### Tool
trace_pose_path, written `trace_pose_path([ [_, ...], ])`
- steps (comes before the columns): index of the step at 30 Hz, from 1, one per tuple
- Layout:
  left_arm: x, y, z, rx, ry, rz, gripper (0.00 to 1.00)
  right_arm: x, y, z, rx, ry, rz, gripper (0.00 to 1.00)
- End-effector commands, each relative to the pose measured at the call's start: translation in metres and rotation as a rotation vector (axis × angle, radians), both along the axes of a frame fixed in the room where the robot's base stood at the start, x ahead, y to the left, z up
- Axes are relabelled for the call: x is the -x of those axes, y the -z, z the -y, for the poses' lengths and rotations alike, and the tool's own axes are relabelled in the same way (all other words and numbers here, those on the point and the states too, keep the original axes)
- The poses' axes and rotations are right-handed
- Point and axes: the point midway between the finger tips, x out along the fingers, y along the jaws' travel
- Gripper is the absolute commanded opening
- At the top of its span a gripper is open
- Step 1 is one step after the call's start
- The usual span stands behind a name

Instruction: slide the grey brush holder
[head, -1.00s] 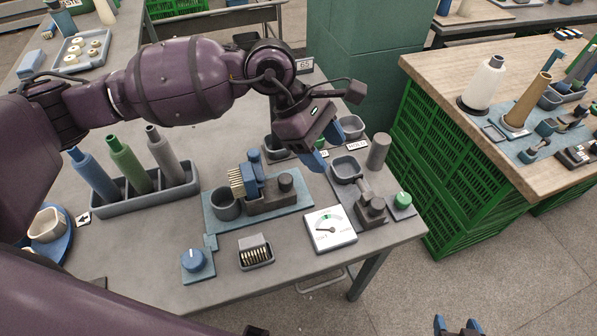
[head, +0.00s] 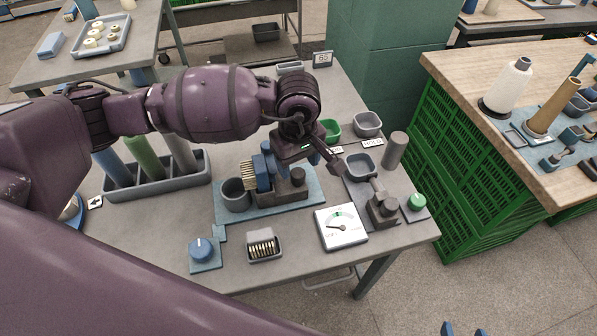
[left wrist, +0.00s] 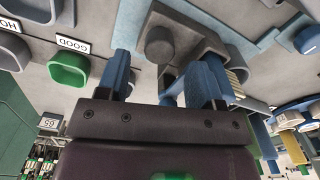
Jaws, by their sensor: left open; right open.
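The grey brush holder (head: 282,194) is a low dark grey block with a round post, on a blue plate (head: 225,217). A blue block with pale bristles (head: 249,177) stands at its left side. In the left wrist view, the holder's round post (left wrist: 160,45) shows just beyond and between my blue fingers. My left gripper (head: 300,160) is open above the holder; it also shows in the left wrist view (left wrist: 163,80). No contact with the holder is clear. My right gripper (head: 463,329) is open at the bottom edge, with only its fingertips visible, away from the table.
A white dial gauge (head: 341,227), a blue knob (head: 202,249) and a small bristle box (head: 263,246) are in front. Grey (head: 368,124) and green (head: 330,129) bins are behind. A bobbin rack (head: 158,190) is left.

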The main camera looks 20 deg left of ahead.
Motion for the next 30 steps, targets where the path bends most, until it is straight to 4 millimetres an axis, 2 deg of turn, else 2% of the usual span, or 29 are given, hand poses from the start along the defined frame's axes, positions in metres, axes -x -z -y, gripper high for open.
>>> trace_pose_path([
  [1,0.001,0.011,0.0,0.002,0.0,-0.006,0.61,0.0,0.001,0.0,-0.001,-0.001,-0.001,0.6],
  [3,0.001,0.02,0.001,0.002,0.001,-0.003,0.61,-0.001,0.002,0.0,-0.001,-0.001,0.0,0.6],
  [9,0.0,0.037,0.0,0.002,-0.001,-0.001,0.61,-0.003,0.001,-0.001,-0.001,-0.003,0.005,0.6],
  [21,0.0,0.041,0.0,0.001,0.0,0.0,0.59,-0.007,-0.002,-0.001,0.002,-0.008,0.014,0.6],
  [30,0.0,0.041,0.0,0.001,0.0,0.0,0.13,-0.003,0.0,0.0,0.005,-0.008,0.006,0.6],
])
